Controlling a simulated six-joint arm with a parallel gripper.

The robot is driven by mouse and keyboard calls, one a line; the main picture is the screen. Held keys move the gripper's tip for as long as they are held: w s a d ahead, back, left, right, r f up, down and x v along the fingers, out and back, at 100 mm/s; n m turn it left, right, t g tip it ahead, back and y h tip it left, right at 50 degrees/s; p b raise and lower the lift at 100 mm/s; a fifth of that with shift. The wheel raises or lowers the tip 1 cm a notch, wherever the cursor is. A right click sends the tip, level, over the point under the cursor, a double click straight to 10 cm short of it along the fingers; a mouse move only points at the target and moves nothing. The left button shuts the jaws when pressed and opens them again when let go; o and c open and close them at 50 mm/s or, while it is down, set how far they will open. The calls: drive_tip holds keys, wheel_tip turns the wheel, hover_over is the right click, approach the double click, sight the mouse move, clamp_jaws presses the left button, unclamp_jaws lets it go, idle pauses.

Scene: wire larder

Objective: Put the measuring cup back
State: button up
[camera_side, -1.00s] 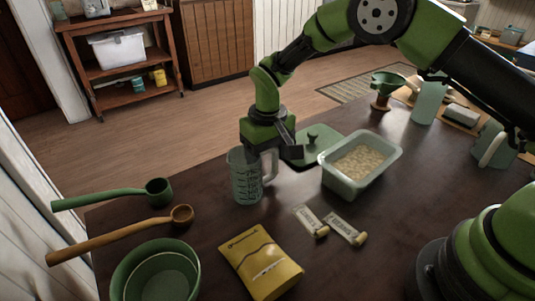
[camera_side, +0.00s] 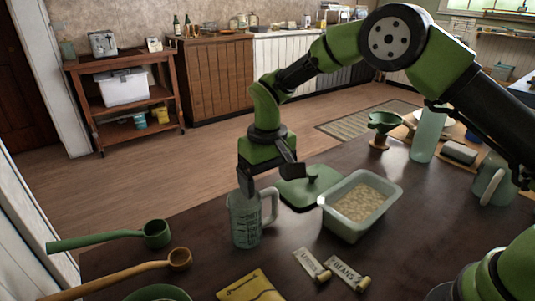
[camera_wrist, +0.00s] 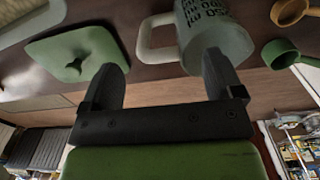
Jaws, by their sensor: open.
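The clear measuring cup (camera_side: 245,222), with dark markings and a pale handle, stands upright on the dark table in the side view. In the wrist view the cup (camera_wrist: 212,38) is at the top, its handle toward the left. My gripper (camera_side: 268,176) is open and empty just above the cup's rim, one finger over the cup and the other to the right, above the handle side. In the wrist view my gripper (camera_wrist: 165,75) has its fingers wide apart, the right one overlapping the cup's edge. Whether that finger touches the cup I cannot tell.
A green lid (camera_side: 303,190) and an oats tub (camera_side: 360,205) stand to the right of the cup. Green (camera_side: 110,238) and wooden (camera_side: 130,270) scoops lie to the left. Two labelled packets (camera_side: 312,265) and a yellow pouch (camera_side: 247,287) lie in front.

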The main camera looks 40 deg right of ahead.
drive_tip(key=s+d+r+m+t+y, duration=0.1)
drive_tip(key=s+d+r, duration=0.1)
drive_tip(key=s+r, duration=0.35)
drive_tip(key=s+d+r+t, duration=0.1)
drive_tip(key=s+r, duration=0.1)
drive_tip(key=r, duration=0.6)
drive_tip(key=s+d+r+m+t+y, duration=0.1)
drive_tip(key=s+d+r, duration=0.1)
drive_tip(key=s+r, duration=0.35)
drive_tip(key=s+d+r+m+t, duration=0.1)
drive_tip(key=s+t, duration=0.3)
drive_tip(key=s, duration=0.8)
drive_tip(key=shift+d+m, duration=0.4)
drive_tip(key=shift+d, duration=0.2)
